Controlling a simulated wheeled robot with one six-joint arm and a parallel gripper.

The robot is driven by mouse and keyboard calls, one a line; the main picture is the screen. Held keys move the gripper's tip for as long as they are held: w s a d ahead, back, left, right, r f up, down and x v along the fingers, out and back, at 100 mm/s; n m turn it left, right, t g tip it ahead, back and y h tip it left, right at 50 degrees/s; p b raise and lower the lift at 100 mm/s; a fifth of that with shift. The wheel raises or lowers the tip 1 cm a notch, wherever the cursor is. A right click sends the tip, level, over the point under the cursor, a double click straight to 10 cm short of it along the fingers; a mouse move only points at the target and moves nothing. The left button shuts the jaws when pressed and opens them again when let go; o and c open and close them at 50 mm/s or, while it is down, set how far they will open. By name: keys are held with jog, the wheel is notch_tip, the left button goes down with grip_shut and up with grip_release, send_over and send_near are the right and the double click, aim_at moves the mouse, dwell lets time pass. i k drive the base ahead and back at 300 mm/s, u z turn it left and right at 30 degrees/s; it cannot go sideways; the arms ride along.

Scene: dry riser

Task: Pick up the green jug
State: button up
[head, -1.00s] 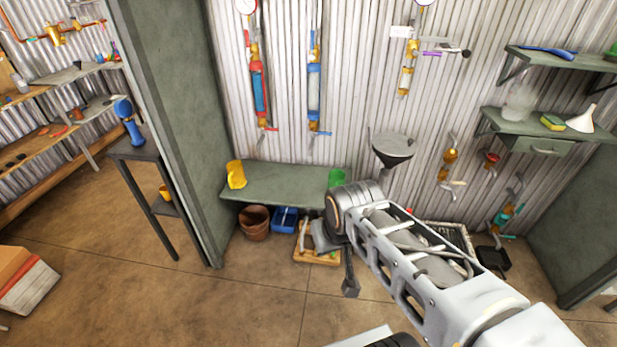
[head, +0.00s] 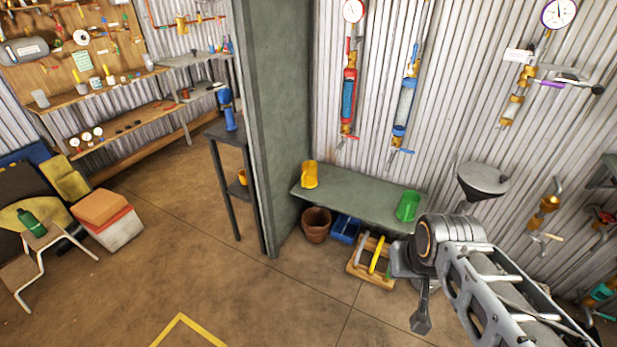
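A green jug (head: 408,206) stands on the right end of a low green-grey bench (head: 355,190) against the corrugated wall. It looks like a translucent green vessel; its handle is not clear. My gripper (head: 421,318) hangs below the wrist at lower right, in front of the bench and lower in the picture than the jug. It is apart from the jug, with nothing visibly held. It shows as one dark narrow shape, so its opening cannot be made out.
A yellow jug (head: 310,174) stands on the bench's left end. Beneath are a clay pot (head: 316,224), a blue bin (head: 345,229) and a wooden rack (head: 371,262). A grey partition (head: 275,130) borders the bench; floor in front is open.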

aim_at(407, 209)
jog(key=u, duration=0.35)
jog(key=i, duration=1.8)
jog(key=u, duration=0.1)
